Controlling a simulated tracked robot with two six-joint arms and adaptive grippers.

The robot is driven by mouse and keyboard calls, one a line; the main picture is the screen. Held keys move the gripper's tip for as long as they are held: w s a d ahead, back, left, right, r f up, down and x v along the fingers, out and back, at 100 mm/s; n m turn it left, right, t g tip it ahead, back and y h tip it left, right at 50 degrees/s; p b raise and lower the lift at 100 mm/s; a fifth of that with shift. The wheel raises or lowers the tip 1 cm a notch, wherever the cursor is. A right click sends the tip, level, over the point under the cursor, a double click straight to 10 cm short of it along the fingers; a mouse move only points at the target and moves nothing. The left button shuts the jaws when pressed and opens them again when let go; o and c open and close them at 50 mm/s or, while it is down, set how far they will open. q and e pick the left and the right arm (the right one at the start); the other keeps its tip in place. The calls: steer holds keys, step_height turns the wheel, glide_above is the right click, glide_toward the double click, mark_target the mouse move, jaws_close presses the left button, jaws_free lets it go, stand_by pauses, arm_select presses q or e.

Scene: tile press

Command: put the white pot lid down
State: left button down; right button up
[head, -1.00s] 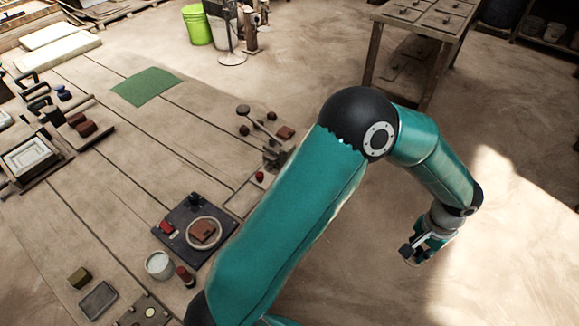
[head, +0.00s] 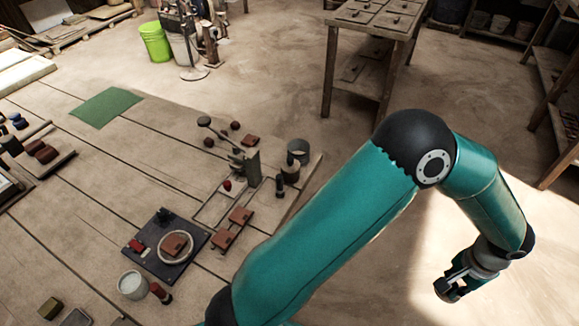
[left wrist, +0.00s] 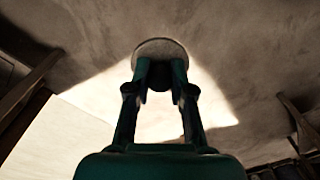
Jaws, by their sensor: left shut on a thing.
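The white pot lid (left wrist: 160,48) is a pale round disc at the top middle of the left wrist view. My left gripper (left wrist: 160,75) is shut on it, with both fingertips at its near side; the grip point is partly hidden by the fingers. Floor shows behind the lid. A white pot (head: 132,286) without a lid stands near the front edge of the head view.
The plank worktop (head: 110,215) carries a dark plate (head: 165,250) with a ring and a brown tile, a lever press (head: 250,165), brown tiles (head: 240,215) and a green mat (head: 105,107). A wooden table (head: 370,40) stands behind. Floor at right is clear.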

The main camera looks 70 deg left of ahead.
arm_select(q)
steer(key=shift+r, duration=0.2)
steer(key=shift+a, duration=0.1)
steer(key=shift+w+a, duration=0.1)
steer(key=shift+w, duration=0.2)
steer(key=shift+w+a, duration=0.1)
steer(key=shift+a, duration=0.1)
